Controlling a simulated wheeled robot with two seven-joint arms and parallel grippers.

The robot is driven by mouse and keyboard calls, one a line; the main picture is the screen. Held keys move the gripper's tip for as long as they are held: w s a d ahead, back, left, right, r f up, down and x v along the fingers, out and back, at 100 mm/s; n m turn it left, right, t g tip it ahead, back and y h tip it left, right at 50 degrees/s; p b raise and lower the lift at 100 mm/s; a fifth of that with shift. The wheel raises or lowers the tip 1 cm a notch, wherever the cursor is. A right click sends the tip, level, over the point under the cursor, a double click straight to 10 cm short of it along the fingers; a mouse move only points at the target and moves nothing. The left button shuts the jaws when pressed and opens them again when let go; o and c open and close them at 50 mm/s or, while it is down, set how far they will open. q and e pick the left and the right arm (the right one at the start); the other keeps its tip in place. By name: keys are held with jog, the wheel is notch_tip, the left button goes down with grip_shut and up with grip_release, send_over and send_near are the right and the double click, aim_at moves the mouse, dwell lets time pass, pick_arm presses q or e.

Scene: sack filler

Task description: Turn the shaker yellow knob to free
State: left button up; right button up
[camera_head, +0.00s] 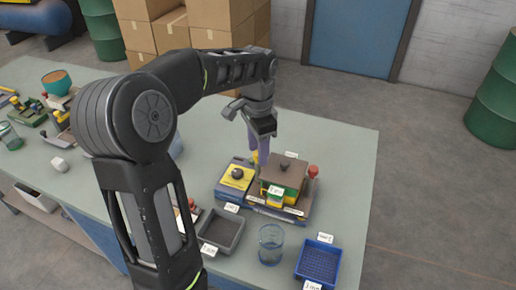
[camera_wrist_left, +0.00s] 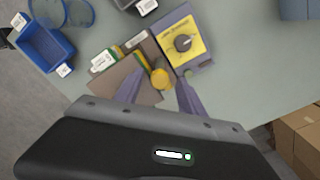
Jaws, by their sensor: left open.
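The shaker (camera_head: 262,212) stands on the table, with a stack of green and yellow layers under a brown lid (camera_head: 290,172). Its yellow panel (camera_head: 233,180) carries a dark dial, which also shows in the left wrist view (camera_wrist_left: 183,43). A round yellow knob (camera_wrist_left: 161,79) sits beside the stack in the left wrist view; I cannot make it out in the head view. My left gripper (camera_head: 259,158) points down behind the shaker, with purple fingers. In the left wrist view its open fingers (camera_wrist_left: 160,88) lie either side of the yellow knob, with gaps. My right gripper is not in view.
A red ball-topped post (camera_head: 313,172) rises at the shaker's right end. A grey tray (camera_head: 221,231), a glass (camera_head: 270,245) and a blue tray (camera_head: 318,262) stand in front. The table right of the shaker is clear. Cardboard boxes (camera_head: 215,15) stand behind.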

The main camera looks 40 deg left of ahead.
pick_arm(q)
jog(key=shift+r, duration=0.1)
notch_tip(320, 180, up, 8)
jog(key=shift+f+p, duration=0.15)
jog(key=shift+p, duration=0.15)
jog(key=shift+f, duration=0.1)
dwell(0.5)
